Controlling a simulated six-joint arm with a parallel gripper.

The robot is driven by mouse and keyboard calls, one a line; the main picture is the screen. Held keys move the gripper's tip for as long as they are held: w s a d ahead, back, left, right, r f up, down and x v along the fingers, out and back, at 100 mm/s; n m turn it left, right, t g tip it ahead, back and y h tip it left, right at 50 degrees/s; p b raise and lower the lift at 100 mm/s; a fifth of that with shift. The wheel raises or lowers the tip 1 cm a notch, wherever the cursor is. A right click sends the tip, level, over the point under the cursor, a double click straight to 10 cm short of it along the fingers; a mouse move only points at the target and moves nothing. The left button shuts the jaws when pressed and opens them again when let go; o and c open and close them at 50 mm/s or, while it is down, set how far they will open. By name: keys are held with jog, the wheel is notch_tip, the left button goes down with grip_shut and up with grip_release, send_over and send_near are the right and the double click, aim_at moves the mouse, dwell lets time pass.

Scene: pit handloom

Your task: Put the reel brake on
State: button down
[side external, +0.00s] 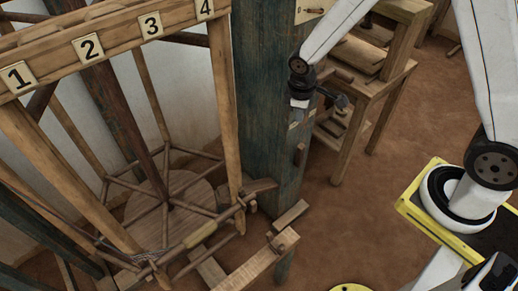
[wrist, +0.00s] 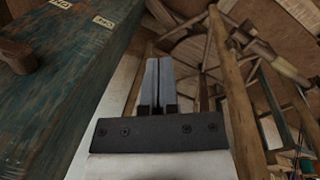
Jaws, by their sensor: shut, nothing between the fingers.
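A dark green post (side external: 262,100) stands beside the large wooden reel (side external: 130,45), whose top rail has plates numbered 1 to 4. A short wooden peg (side external: 300,154), possibly the brake handle, sticks out of the post below small pale labels (side external: 295,125). In the wrist view the peg (wrist: 17,58) is at the left edge, and the labels (wrist: 103,21) are too small to read surely. My gripper (side external: 341,100) is beside the post, above the peg and apart from it. In the wrist view its fingers (wrist: 158,62) are together and empty.
A wooden bench (side external: 375,95) stands behind the post at the right. A wooden beam (side external: 262,265) and reel spokes lie low in front. A yellow-edged dark platform (side external: 410,208) is at the right. Brown floor (side external: 345,220) between is clear.

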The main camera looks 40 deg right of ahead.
jog(key=w+f+n+h, duration=0.2)
jog(key=w+f+n, duration=0.2)
jog(key=f, duration=0.6)
jog(key=w+f+n+g+h, duration=0.1)
jog(key=w+f+n, duration=0.3)
jog(key=f, duration=0.7)
jog(key=shift+w+n+h, duration=0.2)
jog(key=shift+n+h, duration=0.4)
jog(key=shift+n, duration=0.2)
jog(key=shift+d, duration=0.1)
send_near(300, 157)
jog(key=shift+w+d+f, duration=0.1)
jog(key=shift+d+f, duration=0.1)
jog(key=shift+f, duration=0.6)
jog(key=shift+w+d+f, duration=0.1)
jog(key=shift+d+f, duration=0.15)
jog(key=shift+f, duration=0.55)
